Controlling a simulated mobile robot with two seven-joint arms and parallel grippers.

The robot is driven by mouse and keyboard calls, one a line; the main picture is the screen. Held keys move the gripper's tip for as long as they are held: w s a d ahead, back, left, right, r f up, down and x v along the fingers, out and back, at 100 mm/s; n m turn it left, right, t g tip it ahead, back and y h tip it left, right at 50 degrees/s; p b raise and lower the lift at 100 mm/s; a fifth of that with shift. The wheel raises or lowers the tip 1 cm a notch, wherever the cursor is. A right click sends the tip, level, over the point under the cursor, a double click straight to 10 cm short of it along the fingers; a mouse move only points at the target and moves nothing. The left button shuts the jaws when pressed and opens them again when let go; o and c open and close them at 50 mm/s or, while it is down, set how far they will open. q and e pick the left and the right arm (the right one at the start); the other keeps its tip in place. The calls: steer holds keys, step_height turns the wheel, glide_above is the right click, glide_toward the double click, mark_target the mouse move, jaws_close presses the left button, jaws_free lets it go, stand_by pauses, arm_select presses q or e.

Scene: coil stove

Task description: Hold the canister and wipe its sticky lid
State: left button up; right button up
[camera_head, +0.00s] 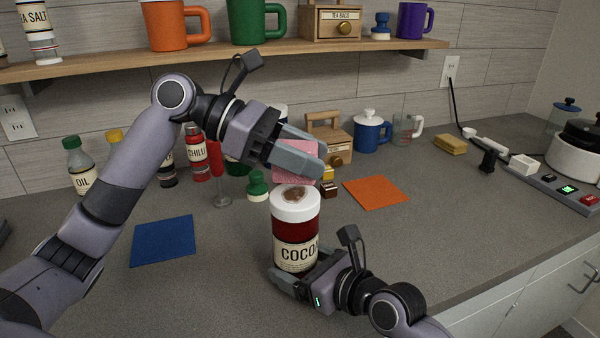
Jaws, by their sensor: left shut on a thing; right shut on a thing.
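The canister labelled COCOA (296,240) stands upright on the counter, dark red with a white lid. A brown sticky patch (294,194) shows on the lid (296,211). My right gripper (290,284) is low at the canister's base, shut on it; the far finger is partly hidden. My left gripper (312,160) is above and slightly behind the lid, shut on a pink sponge or cloth (293,153). The pink piece is just above the lid; whether it touches the lid I cannot tell.
A blue cloth (163,241) and an orange cloth (375,192) lie flat on the counter (420,230). A yellow sponge (450,145) lies at the right. A shelf (230,55) runs above.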

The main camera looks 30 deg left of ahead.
mark_target(310, 185)
arm_select(q)
steer(key=r, duration=0.1)
steer(key=s+d+r, duration=0.1)
steer(key=r, duration=0.2)
steer(key=shift+s+d+r, duration=0.2)
steer(key=shift+d+r, duration=0.05)
steer(key=shift+r, duration=0.15)
steer(key=shift+f, duration=3.45)
steer(key=shift+w+a+f, duration=0.4)
steer(key=shift+f, duration=0.2)
steer(key=shift+w+a, duration=0.95)
steer(key=shift+a, duration=0.2)
steer(key=shift+s+d, duration=1.3)
steer(key=shift+d, duration=0.2)
steer(key=shift+d+r, duration=0.1)
steer(key=shift+r, duration=4.05)
